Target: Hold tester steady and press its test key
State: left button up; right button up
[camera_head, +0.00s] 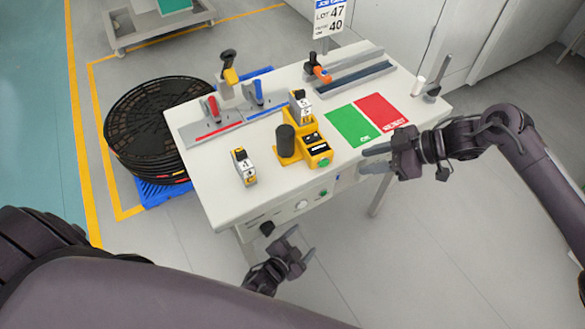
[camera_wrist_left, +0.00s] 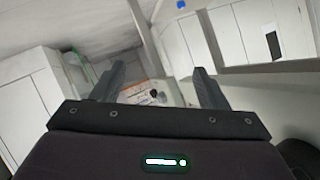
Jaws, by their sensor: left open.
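What looks like the tester is a yellow device (camera_head: 318,157) near the table's front edge, with a dark top and a green spot on its front end that may be the test key. Its yellow base carries a black cylinder (camera_head: 286,140), and a small yellow-and-white unit (camera_head: 300,106) stands at its back. My left gripper (camera_head: 303,243) is open and empty, low in front of the table. Its spread fingers also show in the left wrist view (camera_wrist_left: 162,82). My right gripper (camera_head: 370,159) is open and empty near the table's front right edge, right of the tester and apart from it.
Another yellow-and-white unit (camera_head: 244,167) stands on the table (camera_head: 215,183) left of the tester. A green mat (camera_head: 350,126) and a red mat (camera_head: 381,111) lie to the right. Red- and blue-handled tools sit behind. Black reels (camera_head: 150,115) are stacked left. Knobs are on the table's front.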

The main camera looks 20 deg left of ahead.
pick_arm(q)
jog(key=w+d+r+t+h, duration=0.1)
jog(key=d+r+t, duration=0.1)
jog(key=r, duration=0.3)
jog(key=w+d+r+t, duration=0.1)
jog(key=d+r, duration=0.2)
jog(key=r, duration=0.2)
jog(key=w+a+r+n+t+y, duration=0.1)
jog(key=r+n+y, duration=0.2)
jog(key=r, duration=0.2)
jog(key=w+a+r+n+y, duration=0.2)
jog(key=r+n+y, duration=0.1)
jog(key=r, duration=0.2)
jog(key=w+a+r+n+t+y, duration=0.1)
jog(key=w+a+r+n+y, duration=0.1)
jog(key=r+n+y, duration=0.1)
jog(key=shift+r+n+t, duration=0.3)
jog(key=shift+r+n, duration=0.2)
jog(key=shift+r, duration=0.4)
jog(key=n+g+y, duration=0.3)
jog(key=n+y, duration=0.1)
jog(key=n, duration=0.1)
send_near(287, 146)
jog(key=x, duration=0.2)
jog(key=shift+w+f, duration=0.15)
jog(key=shift+w, duration=0.3)
jog(key=shift+w+a+y, duration=0.15)
jog(key=shift+a+y, duration=0.15)
jog(key=shift+y, duration=0.1)
jog(key=shift+x, duration=3.6)
